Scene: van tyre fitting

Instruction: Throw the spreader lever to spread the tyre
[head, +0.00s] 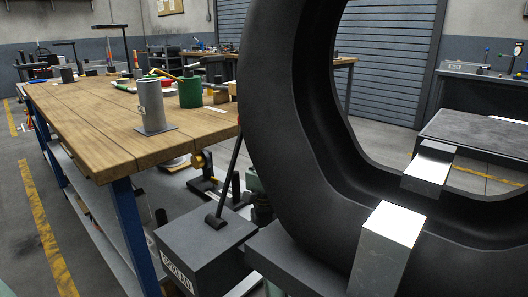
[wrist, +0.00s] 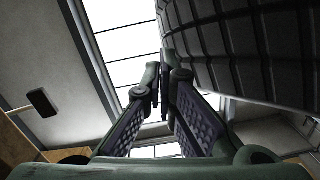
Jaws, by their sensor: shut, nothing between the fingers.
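The big black tyre (head: 285,130) stands upright on the right in the head view, its treaded side (wrist: 245,45) at upper right in the wrist view. Two metal spreader arms (head: 385,245) (head: 428,170) reach over its lower rim. The spreader lever (head: 229,173) is a thin dark rod, leaning slightly right from a slot on the grey box (head: 205,248) marked "SPREAD"; its upper end meets the tyre's outline. My gripper (wrist: 164,75) is shut and empty in the wrist view, pointing up towards the skylight, with the tyre to its right. I cannot make out the lever there.
A wooden workbench (head: 85,115) stands left of the spreader, bearing a grey cylinder (head: 151,105) and a green cup (head: 190,91). A dark low table (head: 475,135) stands at right. A dark block on a thin stalk (wrist: 42,102) shows left in the wrist view.

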